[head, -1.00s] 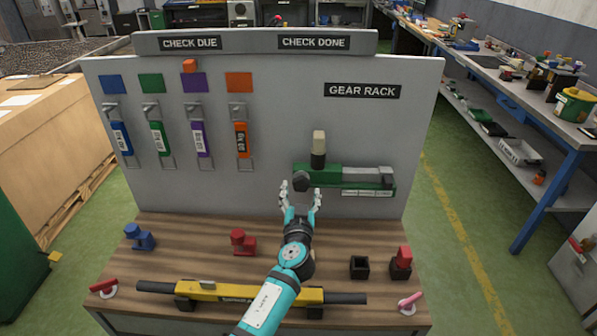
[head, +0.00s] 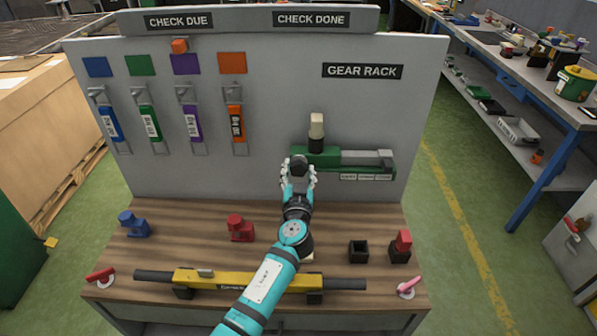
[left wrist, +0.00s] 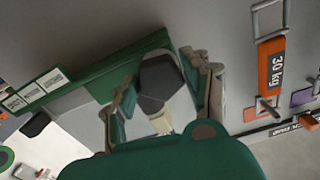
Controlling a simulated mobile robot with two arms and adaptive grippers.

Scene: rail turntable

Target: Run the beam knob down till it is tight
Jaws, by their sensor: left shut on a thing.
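A green beam clamp (head: 330,154) with a grey bar sits on the panel under the GEAR RACK sign. Its black, faceted knob (head: 298,163) is at the left end. My left gripper (head: 299,175) is shut on this knob from the front. In the left wrist view the dark knob (left wrist: 160,82) lies between the two fingers, and the green body (left wrist: 90,78) runs off to the left. Part of the knob is hidden by the fingers in the head view. My right gripper is not in view.
A black post with a cream top (head: 316,130) stands just above the clamp. Coloured tags, including an orange one (head: 236,122), hang on the panel's left. Below, the wooden bench holds a yellow bar (head: 225,281), a red block (head: 240,228) and a black socket (head: 358,252).

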